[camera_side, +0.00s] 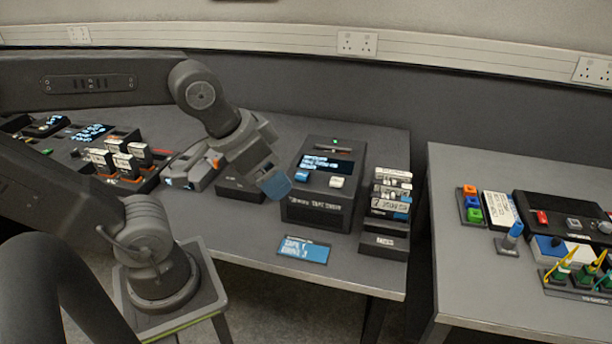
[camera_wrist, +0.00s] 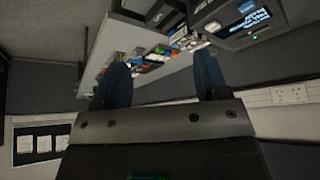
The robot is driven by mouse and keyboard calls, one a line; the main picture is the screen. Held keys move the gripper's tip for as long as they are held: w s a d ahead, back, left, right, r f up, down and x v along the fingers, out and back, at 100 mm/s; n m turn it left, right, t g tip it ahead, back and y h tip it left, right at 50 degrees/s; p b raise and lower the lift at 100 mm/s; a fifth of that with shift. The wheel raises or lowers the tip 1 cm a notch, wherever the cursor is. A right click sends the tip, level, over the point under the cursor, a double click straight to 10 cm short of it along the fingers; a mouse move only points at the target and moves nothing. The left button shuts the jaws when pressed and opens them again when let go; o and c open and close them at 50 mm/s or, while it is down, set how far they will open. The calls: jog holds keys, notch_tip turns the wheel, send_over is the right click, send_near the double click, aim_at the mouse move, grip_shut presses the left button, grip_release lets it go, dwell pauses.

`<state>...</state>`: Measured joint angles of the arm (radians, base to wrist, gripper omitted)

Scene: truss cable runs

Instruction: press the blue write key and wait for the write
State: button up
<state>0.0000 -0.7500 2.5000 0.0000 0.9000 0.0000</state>
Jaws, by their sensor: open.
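The tape drive (camera_side: 322,180) is a dark box on the middle table with a lit screen and a green light on top. Its blue write key (camera_side: 302,175) sits on the sloped face left of a white key (camera_side: 337,182). My gripper (camera_side: 277,184) is just left of the drive, its blue fingers tilted down and apart from the key as far as I can tell. In the wrist view my gripper (camera_wrist: 162,82) shows two blue fingers spread wide with nothing between them.
A rack of cartridges (camera_side: 392,195) stands right of the drive. A blue and white card (camera_side: 303,250) lies in front of it. A grey device (camera_side: 192,172) and a cartridge tray (camera_side: 125,165) are at left. A second table (camera_side: 465,270) holds coloured blocks and tools.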

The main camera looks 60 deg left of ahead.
jog(key=shift+c, duration=0.3)
grip_shut()
dwell(0.6)
dwell(1.1)
